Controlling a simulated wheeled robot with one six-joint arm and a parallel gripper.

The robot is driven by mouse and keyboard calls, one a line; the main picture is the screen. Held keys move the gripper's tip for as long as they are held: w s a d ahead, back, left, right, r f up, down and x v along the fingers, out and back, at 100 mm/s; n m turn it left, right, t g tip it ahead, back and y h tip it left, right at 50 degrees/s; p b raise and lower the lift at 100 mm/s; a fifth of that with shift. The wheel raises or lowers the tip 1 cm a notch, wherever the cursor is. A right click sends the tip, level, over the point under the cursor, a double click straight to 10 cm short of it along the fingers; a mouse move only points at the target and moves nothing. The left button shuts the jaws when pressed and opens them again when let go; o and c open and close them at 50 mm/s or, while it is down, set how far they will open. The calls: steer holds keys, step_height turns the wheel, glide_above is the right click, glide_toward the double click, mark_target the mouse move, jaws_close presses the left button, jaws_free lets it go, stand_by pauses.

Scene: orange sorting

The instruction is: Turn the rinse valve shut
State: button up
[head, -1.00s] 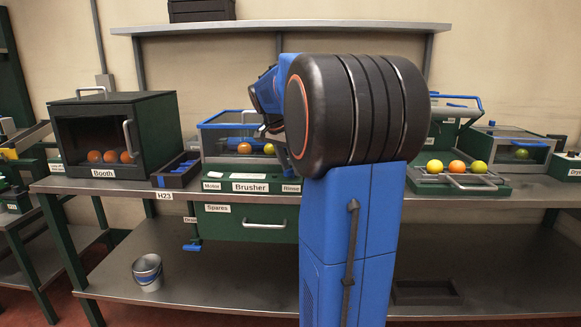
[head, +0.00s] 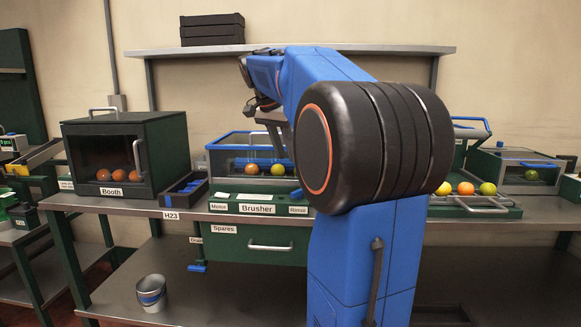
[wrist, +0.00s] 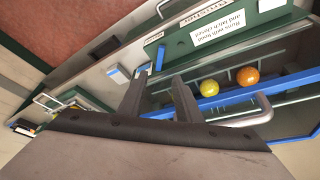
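The brusher (head: 257,209) stands on the bench, with a Rinse label (head: 298,210) at the right end of its front panel. A small blue part (head: 297,192) by that label looks like the rinse valve, partly hidden by my arm. In the wrist view a blue piece (wrist: 161,57) at the panel's end may be the same valve; its turn position is unclear. My gripper (wrist: 159,78) is open and empty, its two fingers apart, above the brusher. In the head view my gripper (head: 268,122) is small and partly behind my arm.
A blue-edged clear hood (wrist: 235,96) with a metal handle covers the brusher; a yellow and an orange fruit show there. The booth (head: 125,160) stands left, a fruit rack (head: 475,208) right. A blue drain lever (head: 197,268) hangs below. A shelf (head: 300,51) runs above.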

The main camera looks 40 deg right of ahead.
steer(key=shift+v, duration=1.65)
